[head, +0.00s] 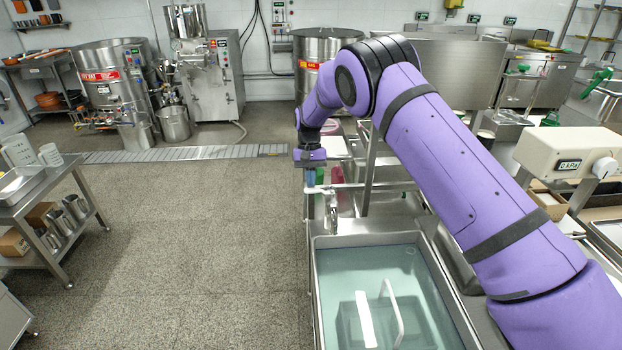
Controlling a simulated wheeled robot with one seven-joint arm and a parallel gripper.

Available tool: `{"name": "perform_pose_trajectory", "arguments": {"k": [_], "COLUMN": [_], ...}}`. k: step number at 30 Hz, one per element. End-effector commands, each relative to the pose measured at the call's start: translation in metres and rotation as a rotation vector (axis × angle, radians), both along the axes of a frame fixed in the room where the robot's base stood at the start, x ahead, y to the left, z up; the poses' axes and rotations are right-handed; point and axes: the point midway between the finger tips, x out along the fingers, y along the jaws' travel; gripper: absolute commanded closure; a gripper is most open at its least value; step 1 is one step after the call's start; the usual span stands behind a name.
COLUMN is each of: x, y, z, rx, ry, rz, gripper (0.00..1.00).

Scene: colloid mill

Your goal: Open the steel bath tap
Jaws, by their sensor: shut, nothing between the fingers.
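A steel bath tap (332,210) stands at the far left corner of the bath, with a pale horizontal bar or pipe beside its top. The steel bath (316,283) holds clear greenish water and a submerged box-like thing with a white handle (394,312). My gripper (311,180) hangs at the end of my purple arm, just above and behind the tap in the picture. It points down, and its fingers are small and partly blend with coloured things behind. It is shut and holds nothing. I cannot tell whether it touches the tap.
Steel shelving and a counter (392,205) run behind the bath, with pink and green items near my gripper. A cream gauge box (566,153) stands at the right. A steel cart (45,195) with jugs is at the left. The floor between is clear.

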Motion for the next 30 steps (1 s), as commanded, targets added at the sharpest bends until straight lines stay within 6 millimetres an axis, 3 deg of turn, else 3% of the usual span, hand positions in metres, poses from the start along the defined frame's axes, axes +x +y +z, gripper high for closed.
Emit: {"name": "perform_pose_trajectory", "arguments": {"k": [20, 30], "x": [-0.010, -0.026], "y": [0.004, 0.006], "z": [0.000, 0.000], "rx": [0.001, 0.001], "ry": [0.000, 0.001], "rz": [0.143, 0.373], "gripper": [1.00, 1.00]}}
